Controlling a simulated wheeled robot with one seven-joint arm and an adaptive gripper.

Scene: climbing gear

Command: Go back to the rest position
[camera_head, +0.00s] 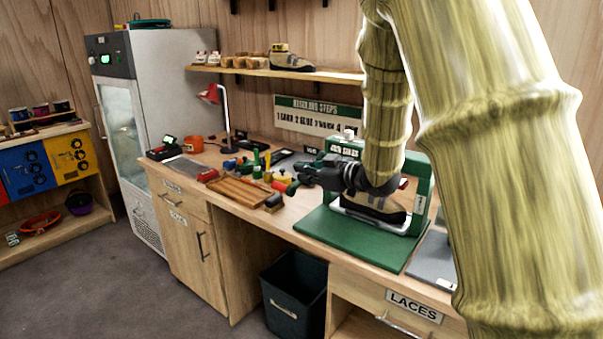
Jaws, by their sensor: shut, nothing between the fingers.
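My gripper (298,181) is dark and sits at the end of my bamboo-textured arm. It is shut with nothing in it, above the workbench (290,226), and points left toward the small tools. Behind my gripper and wrist stands a green press frame (423,185) on a green base plate (352,236). A dark-and-tan climbing shoe (375,211) sits in the frame, partly hidden by my arm. I cannot tell whether my gripper touches anything.
A wooden tray (238,190), small coloured tools and a red lamp (210,95) crowd the bench. A shelf (285,72) with shoes hangs above. A dark bin (293,293) stands below. A tall cabinet (182,85) stands left. Floor at the lower left is clear.

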